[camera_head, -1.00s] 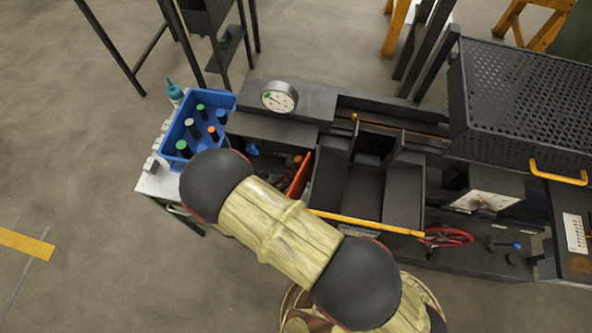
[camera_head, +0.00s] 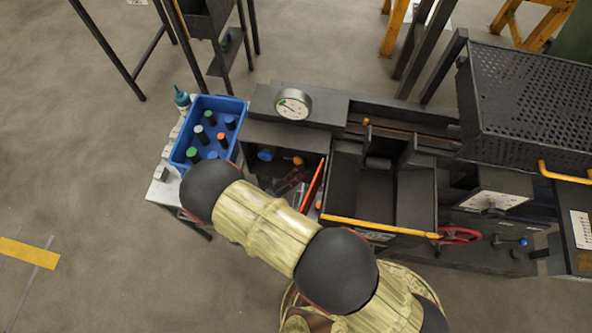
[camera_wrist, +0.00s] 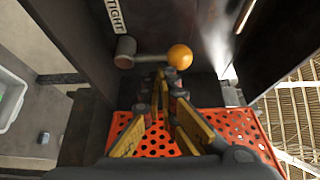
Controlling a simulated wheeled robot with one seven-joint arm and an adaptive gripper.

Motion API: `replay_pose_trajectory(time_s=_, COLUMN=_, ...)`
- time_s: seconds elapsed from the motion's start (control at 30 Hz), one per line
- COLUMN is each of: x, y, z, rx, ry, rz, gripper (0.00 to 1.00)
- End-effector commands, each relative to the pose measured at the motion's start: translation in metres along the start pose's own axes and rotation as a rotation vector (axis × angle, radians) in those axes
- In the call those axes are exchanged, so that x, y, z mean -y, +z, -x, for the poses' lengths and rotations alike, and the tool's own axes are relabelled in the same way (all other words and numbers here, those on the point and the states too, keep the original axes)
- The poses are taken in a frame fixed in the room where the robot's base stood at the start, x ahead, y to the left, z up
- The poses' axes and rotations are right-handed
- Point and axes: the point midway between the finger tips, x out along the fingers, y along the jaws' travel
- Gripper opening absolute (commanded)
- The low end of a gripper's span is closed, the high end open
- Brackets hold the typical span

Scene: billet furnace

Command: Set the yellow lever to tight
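The yellow lever has a round orange-yellow knob (camera_wrist: 179,57) on a short metal rod that runs left to a round pivot in the wrist view. A TIGHT label (camera_wrist: 115,15) is on the dark panel above the pivot. In the head view an orange knob (camera_head: 298,160) shows inside the dark recess, probably the same lever. My gripper (camera_wrist: 168,82) has its yellow fingers pointing at the lever from just below the knob. The fingers look apart, with nothing between them. Whether a fingertip touches the knob I cannot tell.
A red-orange perforated plate (camera_wrist: 150,140) lies behind my fingers. Dark walls close in on both sides of the lever. In the head view, a blue knob (camera_head: 265,154) is left of the orange one. A blue bin (camera_head: 182,150) stands left, and a dial gauge (camera_head: 293,104) above.

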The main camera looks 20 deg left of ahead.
Motion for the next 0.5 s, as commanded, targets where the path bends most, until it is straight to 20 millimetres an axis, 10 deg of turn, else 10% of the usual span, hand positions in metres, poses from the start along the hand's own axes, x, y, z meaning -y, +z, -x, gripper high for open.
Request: replay_pose_trajectory(time_s=0.5, x=0.002, y=0.013, z=0.007, rx=0.002, ry=-0.002, rz=-0.007, gripper=0.00)
